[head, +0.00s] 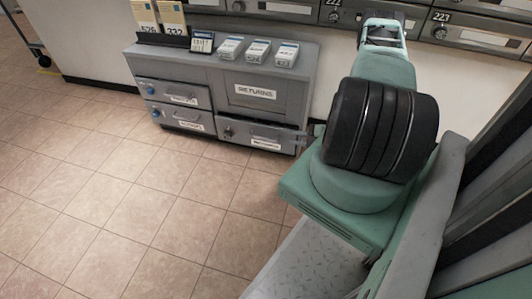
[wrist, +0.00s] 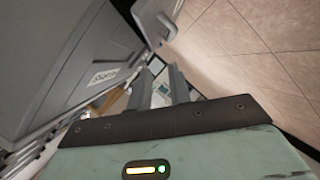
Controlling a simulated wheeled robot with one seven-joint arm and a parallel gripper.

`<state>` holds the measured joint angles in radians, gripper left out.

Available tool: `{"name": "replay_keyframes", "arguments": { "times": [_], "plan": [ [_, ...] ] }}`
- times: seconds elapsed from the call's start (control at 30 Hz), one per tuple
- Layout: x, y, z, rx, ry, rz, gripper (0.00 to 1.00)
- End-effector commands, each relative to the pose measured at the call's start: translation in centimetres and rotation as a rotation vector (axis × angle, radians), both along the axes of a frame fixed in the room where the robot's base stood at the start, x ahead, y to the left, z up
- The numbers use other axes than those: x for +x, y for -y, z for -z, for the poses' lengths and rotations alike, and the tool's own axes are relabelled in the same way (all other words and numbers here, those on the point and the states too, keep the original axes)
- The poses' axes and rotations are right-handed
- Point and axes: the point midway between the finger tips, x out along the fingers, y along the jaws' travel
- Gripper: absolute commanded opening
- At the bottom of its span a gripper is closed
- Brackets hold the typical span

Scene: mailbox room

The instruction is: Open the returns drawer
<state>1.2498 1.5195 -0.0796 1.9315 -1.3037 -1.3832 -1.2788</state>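The grey cabinet (head: 222,75) stands against the wall. A wide upper-right panel carries a label reading like "RETURNS" (head: 255,91). Below it is the lower-right drawer (head: 237,132), with a bar handle, a round lock and a small label too blurred to read surely. This drawer seems to stand out a little from the cabinet front; a projecting grey front with a handle (wrist: 168,26) also shows in the wrist view. My gripper (wrist: 162,78) is open, its two fingers apart with nothing between them. It is beside the cabinet's right end; the arm partly hides it in the head view.
Two drawers (head: 176,94) with blue locks are at the cabinet's left. Several small boxes (head: 257,50), a little sign (head: 201,42) and two upright folders stand on top. Mailboxes (head: 290,8) line the wall above. The tiled floor (head: 120,190) in front is clear.

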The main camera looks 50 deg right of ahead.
Motion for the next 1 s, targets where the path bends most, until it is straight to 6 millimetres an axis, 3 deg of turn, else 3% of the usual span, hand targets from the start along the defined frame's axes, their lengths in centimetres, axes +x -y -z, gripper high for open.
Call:
{"name": "replay_keyframes", "arguments": {
  "times": [0.03, 0.1, 0.2, 0.33, 0.47, 1.0],
  "plan": [
    [-1.6, -0.3, 2.4, 0.002, 0.036, 0.015, 0.20],
    [-3.0, -0.6, 3.3, -0.003, 0.079, 0.025, 0.20],
    [-4.0, -0.9, 3.8, -0.008, 0.116, 0.033, 0.20],
    [-3.5, -1.0, 3.9, -0.010, 0.126, 0.034, 0.20],
    [-1.6, -1.2, 4.4, -0.010, 0.124, 0.032, 0.20],
    [9.1, -1.9, 6.9, -0.009, 0.123, 0.032, 0.20]
  ]
}}
